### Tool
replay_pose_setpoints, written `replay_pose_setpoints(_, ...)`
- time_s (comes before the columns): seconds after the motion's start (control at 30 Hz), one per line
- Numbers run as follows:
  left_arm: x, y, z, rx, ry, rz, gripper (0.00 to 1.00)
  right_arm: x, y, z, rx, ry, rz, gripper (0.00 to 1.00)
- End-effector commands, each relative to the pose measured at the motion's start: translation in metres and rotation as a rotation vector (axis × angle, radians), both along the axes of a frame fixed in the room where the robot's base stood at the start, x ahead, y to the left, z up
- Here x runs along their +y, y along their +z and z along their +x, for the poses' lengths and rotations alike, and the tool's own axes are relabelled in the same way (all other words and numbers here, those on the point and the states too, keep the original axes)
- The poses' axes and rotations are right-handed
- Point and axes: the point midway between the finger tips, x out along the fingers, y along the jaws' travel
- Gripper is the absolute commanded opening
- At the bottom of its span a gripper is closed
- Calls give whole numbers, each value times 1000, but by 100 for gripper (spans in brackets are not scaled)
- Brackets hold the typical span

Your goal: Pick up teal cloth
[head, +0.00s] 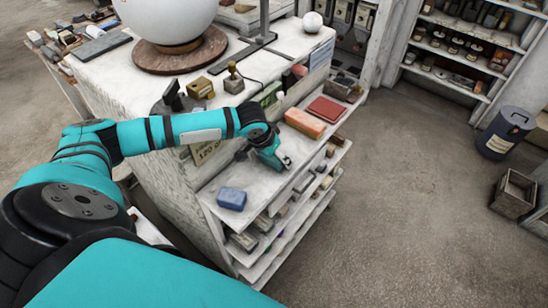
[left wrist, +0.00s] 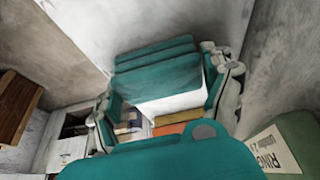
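The teal cloth (left wrist: 158,68) lies folded in layers on the shelf in the left wrist view, with a white surface just in front of its folds. My left gripper (left wrist: 165,85) is over it, its fingers wide apart, one on each side of the cloth. I cannot tell whether the fingers touch it. In the head view my left gripper (head: 276,158) reaches down into the upper shelf of the white cabinet (head: 170,130) and hides most of the cloth. My right gripper is out of view.
A blue block (head: 231,199) lies on the shelf nearer me; an orange block (head: 305,123) and a red block (head: 327,109) lie farther along. A wooden stand (head: 180,57) bears a large white sphere (head: 168,18) on the cabinet top.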

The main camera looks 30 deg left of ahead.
Motion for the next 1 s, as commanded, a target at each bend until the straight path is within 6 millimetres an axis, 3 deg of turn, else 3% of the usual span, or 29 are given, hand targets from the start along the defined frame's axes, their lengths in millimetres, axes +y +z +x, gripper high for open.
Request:
replay_pose_setpoints(0.1, 0, 0, 0, 1, 0, 1, 50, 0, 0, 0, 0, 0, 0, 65)
replay_pose_setpoints(0.47, 0, 2, 0, 0, 0, 1, 49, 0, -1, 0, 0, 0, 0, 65)
replay_pose_setpoints(0.77, 0, 31, 1, -5, 1, 0, 49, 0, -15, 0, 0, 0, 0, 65)
replay_pose_setpoints(1.0, -29, 36, -41, 0, -7, 0, 49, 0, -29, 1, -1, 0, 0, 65)
